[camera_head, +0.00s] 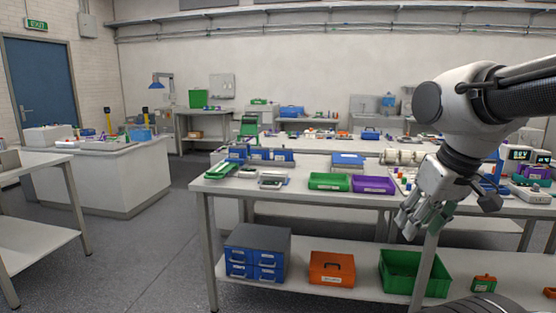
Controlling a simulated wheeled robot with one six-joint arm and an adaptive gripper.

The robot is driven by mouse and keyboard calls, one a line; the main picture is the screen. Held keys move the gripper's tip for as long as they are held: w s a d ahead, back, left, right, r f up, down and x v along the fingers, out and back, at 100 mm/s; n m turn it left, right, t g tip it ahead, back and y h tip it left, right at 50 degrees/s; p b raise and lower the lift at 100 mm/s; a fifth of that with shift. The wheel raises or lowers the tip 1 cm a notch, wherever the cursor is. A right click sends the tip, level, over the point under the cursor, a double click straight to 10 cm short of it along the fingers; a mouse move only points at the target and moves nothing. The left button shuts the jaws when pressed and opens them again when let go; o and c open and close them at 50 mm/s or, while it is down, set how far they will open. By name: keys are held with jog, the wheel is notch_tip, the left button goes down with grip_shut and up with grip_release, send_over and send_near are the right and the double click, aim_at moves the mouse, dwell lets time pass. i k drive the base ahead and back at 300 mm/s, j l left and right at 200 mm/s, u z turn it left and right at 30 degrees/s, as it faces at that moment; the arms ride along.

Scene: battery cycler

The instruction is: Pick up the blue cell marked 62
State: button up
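I cannot make out a blue cell marked 62; no number is readable on any cell at this size. Several small coloured pieces, which may be cells, stand on a light tray or board (396,184) on the middle bench, partly hidden behind my arm. My gripper (424,228) hangs pointing down at the front edge of this bench, on the right. Its fingers look spread apart with nothing between them. It is nearer to me than the bench top and touches nothing I can see.
A green tray (329,182) and a purple tray (373,185) lie near the bench's front edge. Below are a blue drawer unit (257,253), an orange box (332,268) and a green crate (398,276). Instruments with lit displays (521,155) stand at the right. The floor (130,260) at left is clear.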

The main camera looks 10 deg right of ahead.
aim_at(279, 155)
jog(key=i+j+z, duration=0.4)
jog(key=i+j, duration=0.4)
jog(key=i, duration=0.5)
jog(key=i+j+z, duration=0.35)
jog(key=i+j, duration=0.8)
jog(key=i, duration=0.05)
